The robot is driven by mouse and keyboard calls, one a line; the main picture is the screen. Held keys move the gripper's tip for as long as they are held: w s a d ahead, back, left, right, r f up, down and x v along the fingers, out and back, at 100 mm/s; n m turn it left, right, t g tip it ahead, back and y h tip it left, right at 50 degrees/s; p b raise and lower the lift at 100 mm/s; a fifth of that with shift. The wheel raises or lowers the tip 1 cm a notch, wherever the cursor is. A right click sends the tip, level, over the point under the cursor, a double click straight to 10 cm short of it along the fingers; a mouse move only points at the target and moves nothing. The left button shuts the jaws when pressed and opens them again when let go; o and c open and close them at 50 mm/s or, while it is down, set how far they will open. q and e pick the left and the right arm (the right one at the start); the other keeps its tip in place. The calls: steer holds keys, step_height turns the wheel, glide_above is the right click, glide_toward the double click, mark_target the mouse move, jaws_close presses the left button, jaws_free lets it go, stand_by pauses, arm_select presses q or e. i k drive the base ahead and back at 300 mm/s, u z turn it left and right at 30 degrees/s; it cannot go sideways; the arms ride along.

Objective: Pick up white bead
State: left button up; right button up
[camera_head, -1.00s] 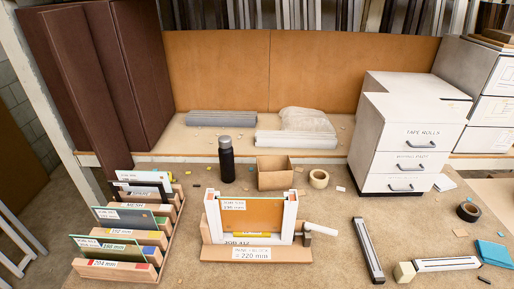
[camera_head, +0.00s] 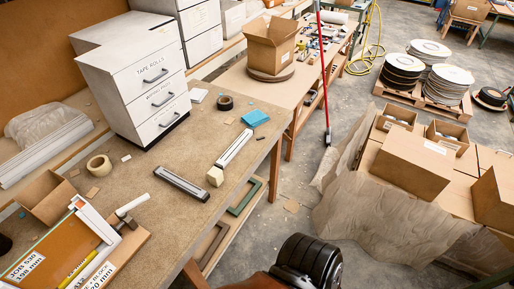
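A white strip (camera_head: 234,148) lies on the bench, which could be the white bead, but I cannot tell for sure. A cream block (camera_head: 215,176) sits at its near end. A grey strip in a dark channel (camera_head: 182,183) lies to its left. Long white lengths (camera_head: 48,150) also lie on the back shelf at the left. I cannot make out either of my grippers.
The white drawer unit (camera_head: 145,85) stands at the back of the bench (camera_head: 160,222). A black tape roll (camera_head: 225,102), a blue pad (camera_head: 255,118) and a tan tape roll (camera_head: 98,165) lie nearby. A frame with labels (camera_head: 62,250) stands at lower left. Boxes (camera_head: 412,163) stand at right.

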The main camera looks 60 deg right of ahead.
mark_target(226, 158)
steer(key=z, duration=2.15)
